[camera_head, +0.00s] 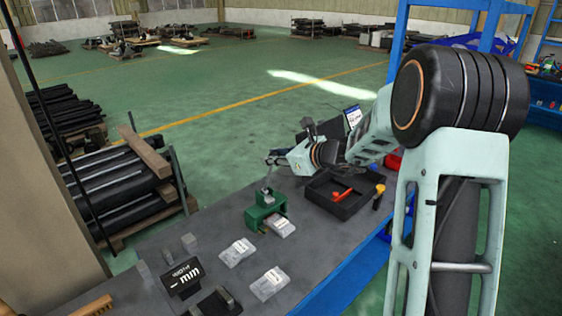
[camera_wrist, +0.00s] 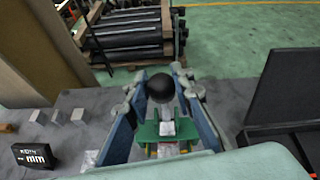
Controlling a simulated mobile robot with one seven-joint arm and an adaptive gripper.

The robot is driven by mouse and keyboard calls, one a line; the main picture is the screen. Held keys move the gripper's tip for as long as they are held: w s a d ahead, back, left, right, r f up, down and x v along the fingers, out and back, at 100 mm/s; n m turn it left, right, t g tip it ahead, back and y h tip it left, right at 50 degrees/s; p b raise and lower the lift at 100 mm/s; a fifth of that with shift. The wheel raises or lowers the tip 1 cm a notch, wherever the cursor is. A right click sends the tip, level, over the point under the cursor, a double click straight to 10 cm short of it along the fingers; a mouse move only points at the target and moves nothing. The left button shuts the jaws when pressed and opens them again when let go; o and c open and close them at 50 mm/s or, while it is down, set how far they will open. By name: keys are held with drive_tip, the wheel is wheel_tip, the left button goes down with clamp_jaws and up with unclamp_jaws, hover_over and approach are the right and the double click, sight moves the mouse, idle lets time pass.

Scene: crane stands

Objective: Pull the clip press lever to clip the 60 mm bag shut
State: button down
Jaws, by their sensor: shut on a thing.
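The green clip press (camera_head: 266,212) stands on the grey bench, with its lever rising from it. In the wrist view the green press (camera_wrist: 183,131) is below and beyond my fingers, and the lever's black ball knob (camera_wrist: 160,88) is between the fingertips. My gripper (camera_head: 272,160) is shut on the knob at the lever's top; it also shows in the wrist view (camera_wrist: 161,82). A pale bag (camera_head: 281,228) sits at the press's front, partly under it. Whether it is clipped cannot be told.
Two more pale bags (camera_head: 237,252) (camera_head: 269,284) lie in front of the press. A black sign (camera_head: 183,278) reading "mm" and small grey blocks (camera_head: 190,243) are at the left. A black tray (camera_head: 343,194) with a red item is at the right.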

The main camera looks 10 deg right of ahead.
drive_tip(key=shift+w+a+r, duration=0.3)
drive_tip(key=shift+w+a, duration=0.1)
drive_tip(key=shift+w, duration=0.25)
drive_tip(key=shift+w+a+r, duration=0.25)
drive_tip(key=shift+w+a, duration=0.15)
drive_tip(key=shift+w, duration=0.2)
drive_tip(key=c, duration=1.7)
unclamp_jaws()
drive_tip(key=shift+f, duration=0.15)
drive_tip(key=v, duration=1.2)
